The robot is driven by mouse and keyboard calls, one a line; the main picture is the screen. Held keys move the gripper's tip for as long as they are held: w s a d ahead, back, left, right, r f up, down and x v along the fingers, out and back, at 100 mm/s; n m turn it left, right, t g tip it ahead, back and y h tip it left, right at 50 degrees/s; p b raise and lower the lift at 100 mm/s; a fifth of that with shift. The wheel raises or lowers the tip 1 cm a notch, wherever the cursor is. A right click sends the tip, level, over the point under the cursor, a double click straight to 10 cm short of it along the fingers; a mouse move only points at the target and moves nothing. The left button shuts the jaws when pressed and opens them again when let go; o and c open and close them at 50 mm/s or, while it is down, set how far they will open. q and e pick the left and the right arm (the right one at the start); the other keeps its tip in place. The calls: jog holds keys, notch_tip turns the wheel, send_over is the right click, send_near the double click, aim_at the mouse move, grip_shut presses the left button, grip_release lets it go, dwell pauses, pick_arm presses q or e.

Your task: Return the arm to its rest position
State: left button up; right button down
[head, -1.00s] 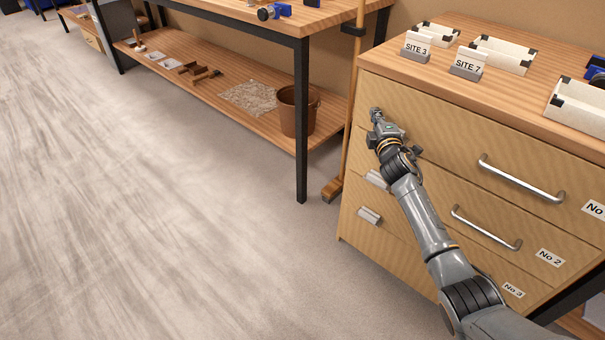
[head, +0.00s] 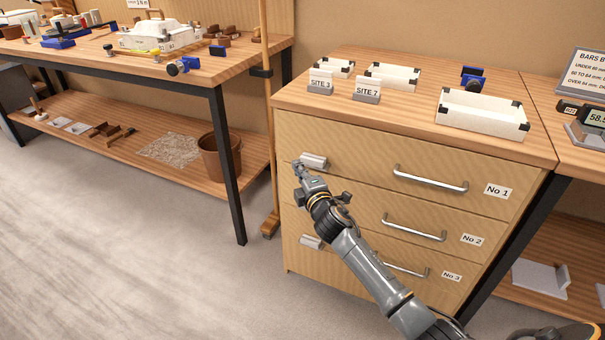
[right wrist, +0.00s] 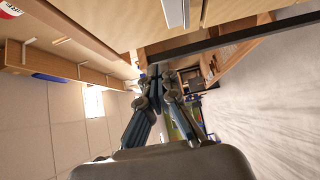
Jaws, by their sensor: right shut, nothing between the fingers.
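My right gripper (head: 298,168) is shut and empty. In the head view it is in front of the left part of the wooden drawer cabinet (head: 350,160), close to a small grey block-shaped fitting (head: 314,161) on the top drawer. I cannot tell whether it touches the fitting. The right wrist view shows its closed fingers (right wrist: 160,75) with nothing between them. My right arm (head: 365,265) reaches up from the lower right across the drawer fronts. My left gripper is not in view.
The cabinet's drawers have metal handles, such as the No 1 handle (head: 430,180). White trays (head: 482,125) and a SITE 7 sign (head: 367,90) stand on top. A workbench (head: 150,75) with a brown bucket (head: 212,155) below is at left. Floor at lower left is clear.

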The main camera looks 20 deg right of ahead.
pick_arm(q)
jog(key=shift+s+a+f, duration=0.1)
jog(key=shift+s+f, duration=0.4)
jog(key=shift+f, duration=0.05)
pick_arm(e)
jog(key=shift+s+a, duration=0.15)
jog(key=shift+s, duration=1.5)
